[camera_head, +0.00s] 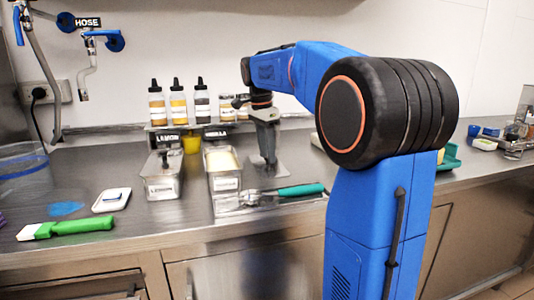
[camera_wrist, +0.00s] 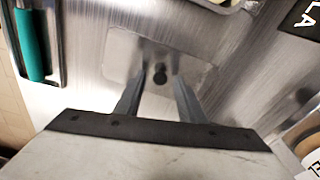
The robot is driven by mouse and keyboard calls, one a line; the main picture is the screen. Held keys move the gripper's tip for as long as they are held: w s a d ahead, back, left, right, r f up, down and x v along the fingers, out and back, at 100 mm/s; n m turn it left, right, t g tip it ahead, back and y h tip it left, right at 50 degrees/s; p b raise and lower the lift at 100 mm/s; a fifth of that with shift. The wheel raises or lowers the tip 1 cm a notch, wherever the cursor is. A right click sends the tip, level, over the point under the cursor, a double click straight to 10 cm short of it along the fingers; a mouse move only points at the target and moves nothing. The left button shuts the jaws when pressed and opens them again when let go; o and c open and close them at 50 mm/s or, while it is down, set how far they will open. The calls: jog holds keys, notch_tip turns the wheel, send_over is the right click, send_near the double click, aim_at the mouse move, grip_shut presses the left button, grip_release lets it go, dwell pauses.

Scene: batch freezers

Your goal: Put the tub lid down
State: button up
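The tub lid (camera_head: 284,172) is a flat grey metal plate. It lies on the steel counter, right of an uncovered tub (camera_head: 224,178) with pale yellow contents. In the wrist view the lid (camera_wrist: 125,50) shows a black knob (camera_wrist: 160,74) near its middle. My gripper (camera_head: 268,160) points down over the lid. In the wrist view my gripper's fingers (camera_wrist: 161,75) stand on either side of the knob, with a small gap showing on each side. The lid looks flat on the counter.
Left of the open tub stands another metal tub (camera_head: 162,182). A teal-handled tool (camera_head: 300,190) lies in front of the lid. Sauce bottles (camera_head: 178,103) stand on a shelf behind. A green-handled spatula (camera_head: 80,226) and a small white dish (camera_head: 111,200) lie at left.

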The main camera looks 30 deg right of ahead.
aim_at(263, 165)
notch_tip(263, 165, up, 12)
jog(key=a, duration=0.1)
jog(key=shift+a+f, duration=0.15)
jog(key=shift+a, duration=0.05)
jog(key=shift+w, duration=0.1)
dwell(0.5)
